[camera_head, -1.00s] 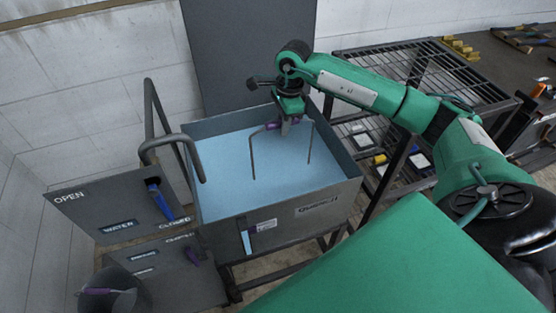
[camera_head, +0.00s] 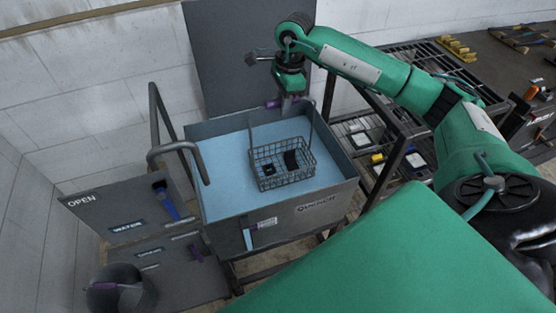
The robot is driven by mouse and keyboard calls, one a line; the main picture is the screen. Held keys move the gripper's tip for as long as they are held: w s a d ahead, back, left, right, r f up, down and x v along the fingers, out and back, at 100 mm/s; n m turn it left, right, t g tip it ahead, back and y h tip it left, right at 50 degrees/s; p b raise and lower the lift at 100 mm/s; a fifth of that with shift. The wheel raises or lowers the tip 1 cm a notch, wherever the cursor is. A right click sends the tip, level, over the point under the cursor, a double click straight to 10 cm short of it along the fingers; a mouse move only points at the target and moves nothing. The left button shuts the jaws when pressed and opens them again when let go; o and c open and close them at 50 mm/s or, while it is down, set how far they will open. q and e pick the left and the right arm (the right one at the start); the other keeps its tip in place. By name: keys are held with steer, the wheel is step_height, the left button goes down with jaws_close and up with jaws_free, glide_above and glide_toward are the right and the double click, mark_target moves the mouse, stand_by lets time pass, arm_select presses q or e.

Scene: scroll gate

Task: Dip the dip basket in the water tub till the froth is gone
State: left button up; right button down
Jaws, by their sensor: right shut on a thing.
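The dip basket (camera_head: 283,177) is a dark wire-mesh basket with a tall handle and several dark pieces inside. It shows whole over the light-blue water of the grey water tub (camera_head: 310,206); I cannot tell if its bottom clears the surface. No froth shows on the basket, its pieces or the water. My right gripper (camera_head: 288,107) is shut on the purple grip at the top of the handle, above the tub's back part. The basket hangs about level. My left gripper is not in view.
A bent grey pipe (camera_head: 177,148) stands over the tub's left side. A panel marked OPEN and WATER (camera_head: 125,210) with a blue lever (camera_head: 167,201) is at left. A dark bucket (camera_head: 120,290) stands at lower left. A wire-top rack (camera_head: 425,75) stands at right.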

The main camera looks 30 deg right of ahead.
step_height(320, 180, up, 2)
steer(key=shift+r+p, duration=0.1)
steer(key=shift+p, duration=0.25)
steer(key=shift+r+p, duration=0.4)
steer(key=shift+r, duration=0.9)
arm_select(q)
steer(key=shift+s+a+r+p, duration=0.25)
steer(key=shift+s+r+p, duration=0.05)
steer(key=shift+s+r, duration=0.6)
arm_select(e)
steer(key=shift+r, duration=0.1)
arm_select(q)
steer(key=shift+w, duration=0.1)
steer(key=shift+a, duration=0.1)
